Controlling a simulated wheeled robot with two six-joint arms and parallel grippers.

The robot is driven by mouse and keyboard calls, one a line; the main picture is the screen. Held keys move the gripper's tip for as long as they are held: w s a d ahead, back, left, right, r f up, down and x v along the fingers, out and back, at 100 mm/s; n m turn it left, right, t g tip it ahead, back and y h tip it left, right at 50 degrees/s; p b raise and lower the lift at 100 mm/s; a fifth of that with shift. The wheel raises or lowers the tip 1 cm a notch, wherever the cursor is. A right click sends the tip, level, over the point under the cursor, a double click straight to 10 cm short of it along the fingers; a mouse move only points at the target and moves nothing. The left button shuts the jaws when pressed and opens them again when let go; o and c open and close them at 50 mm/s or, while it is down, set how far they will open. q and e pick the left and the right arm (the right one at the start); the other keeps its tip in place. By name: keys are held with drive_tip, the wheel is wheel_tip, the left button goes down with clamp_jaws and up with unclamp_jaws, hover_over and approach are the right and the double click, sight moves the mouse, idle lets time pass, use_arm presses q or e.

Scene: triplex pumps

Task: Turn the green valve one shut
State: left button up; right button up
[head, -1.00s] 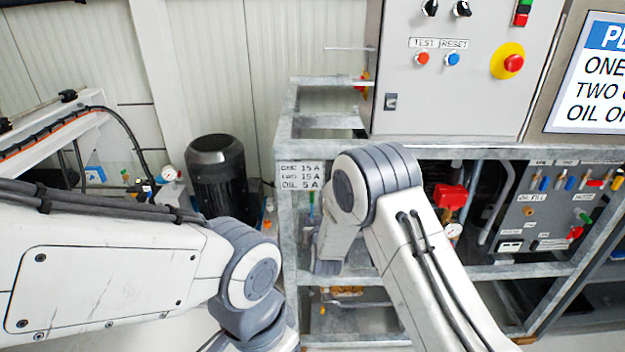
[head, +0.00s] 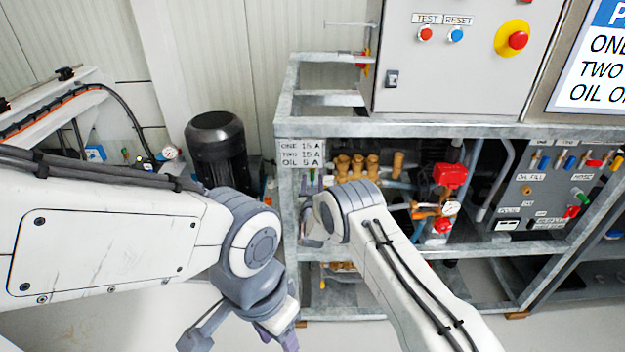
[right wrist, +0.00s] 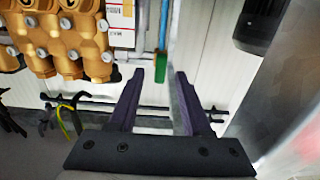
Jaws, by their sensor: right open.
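A green valve handle (right wrist: 161,67) hangs at the lower end of a blue stem in the right wrist view. It appears between the tips of my right gripper (right wrist: 159,73), nearer the left finger. The fingers stand apart and hold nothing. I cannot tell the depth between tips and handle. In the head view my right gripper (head: 308,190) is at the left post of the pump frame, under the label plate, partly hidden by my wrist. My left gripper (head: 242,338) hangs at the bottom edge, its fingers only partly shown.
Brass pump parts (right wrist: 60,40) lie left of the handle in the wrist view. A grey metal frame (head: 400,130) surrounds the pumps, with a red part (head: 450,176) and gauge inside. A black motor (head: 216,150) stands left of the frame. The control cabinet (head: 450,80) is above.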

drive_tip(key=shift+w, duration=0.65)
drive_tip(key=shift+c, duration=0.3)
clamp_jaws()
drive_tip(key=m+b, duration=0.5)
drive_tip(key=shift+d+f, duration=0.1)
drive_tip(key=shift+f, duration=0.15)
drive_tip(key=shift+d+m+b, duration=0.15)
drive_tip(key=shift+m+b, duration=6.45)
drive_tip(key=shift+b, duration=0.45)
